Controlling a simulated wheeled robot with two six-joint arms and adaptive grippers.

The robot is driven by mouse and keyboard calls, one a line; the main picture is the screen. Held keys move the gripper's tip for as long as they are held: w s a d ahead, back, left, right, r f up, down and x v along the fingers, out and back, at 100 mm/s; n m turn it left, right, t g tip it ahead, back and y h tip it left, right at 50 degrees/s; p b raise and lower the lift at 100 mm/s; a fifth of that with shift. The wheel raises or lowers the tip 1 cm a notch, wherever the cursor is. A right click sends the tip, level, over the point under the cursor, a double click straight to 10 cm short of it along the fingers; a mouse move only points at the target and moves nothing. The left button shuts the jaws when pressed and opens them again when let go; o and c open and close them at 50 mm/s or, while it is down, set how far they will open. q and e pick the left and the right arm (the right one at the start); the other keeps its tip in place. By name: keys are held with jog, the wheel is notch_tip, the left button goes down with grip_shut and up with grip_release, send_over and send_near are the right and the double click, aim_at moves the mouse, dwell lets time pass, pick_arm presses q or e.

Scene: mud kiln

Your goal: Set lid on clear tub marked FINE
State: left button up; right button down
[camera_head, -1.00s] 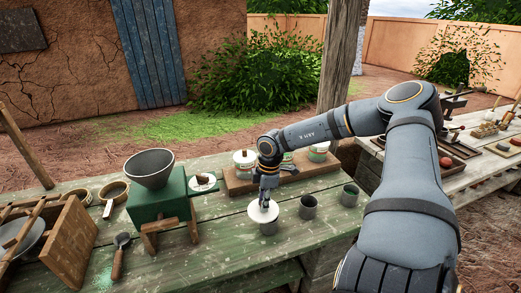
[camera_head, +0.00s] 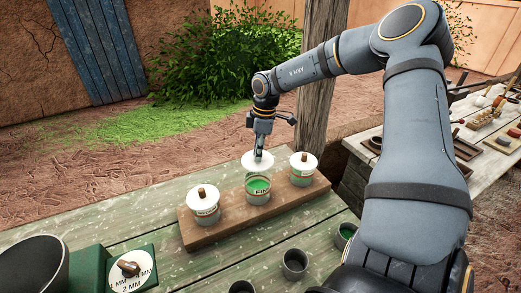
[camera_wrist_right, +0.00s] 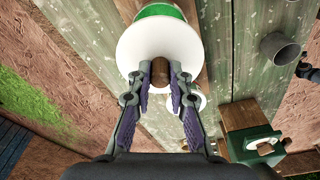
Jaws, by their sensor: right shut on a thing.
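The clear tub marked FINE (camera_head: 258,196) stands upright on a wooden board, open at the top with green material inside. My right gripper (camera_head: 258,154) is shut on the brown knob of the white lid (camera_head: 255,166). It holds the lid just above and slightly behind the tub's mouth, apart from the rim as far as I can see. In the right wrist view, the knob (camera_wrist_right: 160,72) sits between the fingertips, and the lid (camera_wrist_right: 135,48) hides most of the green-filled tub (camera_wrist_right: 160,11). My left gripper is not in view.
Lidded tubs stand close on either side on the board (camera_head: 196,238): one at left (camera_head: 205,213), one at right (camera_head: 303,170). Grey cups (camera_head: 294,263) stand in front. A green sieve box (camera_head: 95,270) and dark funnel (camera_head: 30,268) are at front left.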

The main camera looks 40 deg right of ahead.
aim_at(258, 167)
jog(key=shift+s+a+f, duration=0.1)
jog(key=shift+a+f, duration=0.05)
jog(key=shift+f+b, duration=0.3)
jog(key=shift+b, duration=0.15)
notch_tip(258, 167, down, 5)
jog(key=b, duration=0.5)
jog(key=shift+f, duration=0.2)
jog(key=shift+w+d+f+b, duration=0.2)
jog(key=shift+f+b, duration=0.2)
jog(key=shift+b, duration=0.05)
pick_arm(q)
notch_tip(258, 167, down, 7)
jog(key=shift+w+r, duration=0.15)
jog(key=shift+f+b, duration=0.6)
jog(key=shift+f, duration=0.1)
pick_arm(e)
jog(key=shift+f, duration=0.55)
